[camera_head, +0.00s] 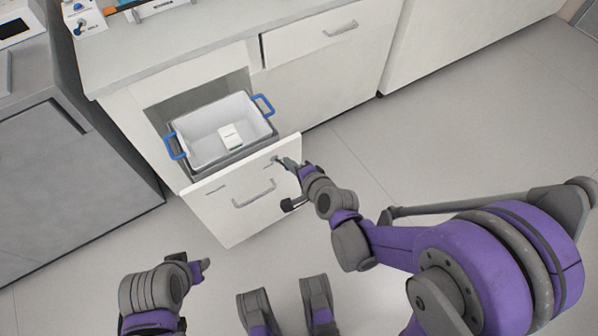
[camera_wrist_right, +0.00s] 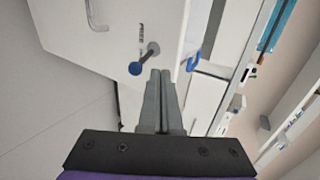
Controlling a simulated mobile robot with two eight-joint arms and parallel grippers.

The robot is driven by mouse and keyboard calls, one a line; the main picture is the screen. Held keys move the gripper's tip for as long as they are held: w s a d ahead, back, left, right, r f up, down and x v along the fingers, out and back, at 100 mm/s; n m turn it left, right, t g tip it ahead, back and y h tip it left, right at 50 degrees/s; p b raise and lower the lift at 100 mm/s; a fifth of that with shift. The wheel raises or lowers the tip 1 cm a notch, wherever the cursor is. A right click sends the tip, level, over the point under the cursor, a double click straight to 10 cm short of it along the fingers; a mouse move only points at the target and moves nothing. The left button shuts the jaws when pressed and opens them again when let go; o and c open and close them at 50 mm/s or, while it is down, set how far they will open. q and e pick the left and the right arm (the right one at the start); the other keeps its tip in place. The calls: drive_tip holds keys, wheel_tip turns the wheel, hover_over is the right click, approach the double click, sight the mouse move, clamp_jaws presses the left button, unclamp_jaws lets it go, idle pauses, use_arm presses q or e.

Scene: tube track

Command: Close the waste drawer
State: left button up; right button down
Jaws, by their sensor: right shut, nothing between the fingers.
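The waste drawer (camera_head: 225,205) is a white front with a grey bar handle (camera_head: 254,193), pulled out of the cabinet. The handle also shows in the right wrist view (camera_wrist_right: 96,14). Inside the drawer is a bin (camera_head: 190,152) with blue handles, holding a small white box (camera_head: 230,137). My right gripper (camera_head: 284,162) is shut and empty at the upper right of the drawer front; touching cannot be told. In the wrist view its fingers (camera_wrist_right: 160,78) point at the front, near a small blue-tipped post (camera_wrist_right: 138,67). My left gripper (camera_head: 203,265) is low at left, its fingers unclear.
The countertop (camera_head: 200,40) above carries several items at its back left. A shut drawer (camera_head: 325,42) is right of the opening. A grey cabinet (camera_head: 70,190) stands at the left. The floor (camera_head: 400,150) at the right is clear.

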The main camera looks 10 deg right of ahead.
sight(236, 93)
drive_tip(key=shift+w+a+f, duration=0.1)
drive_tip(key=shift+w+a, duration=0.15)
drive_tip(key=shift+w, duration=0.45)
drive_tip(key=shift+w+a+r, duration=0.1)
drive_tip(key=shift+w+a, duration=0.1)
drive_tip(key=shift+w, duration=0.5)
drive_tip(key=shift+w+a+f, duration=0.1)
drive_tip(key=shift+w+a, duration=0.15)
drive_tip(key=shift+w, duration=0.45)
drive_tip(key=shift+w, duration=0.1)
drive_tip(key=shift+w+a, duration=0.1)
drive_tip(key=shift+w, duration=0.1)
drive_tip(key=w+a, duration=0.3)
drive_tip(key=w, duration=0.6)
drive_tip(key=w+a, duration=0.3)
drive_tip(key=w, duration=0.7)
drive_tip(key=w+a, duration=0.3)
drive_tip(key=w, duration=0.7)
drive_tip(key=shift+w+a, duration=0.1)
drive_tip(key=shift+a, duration=0.1)
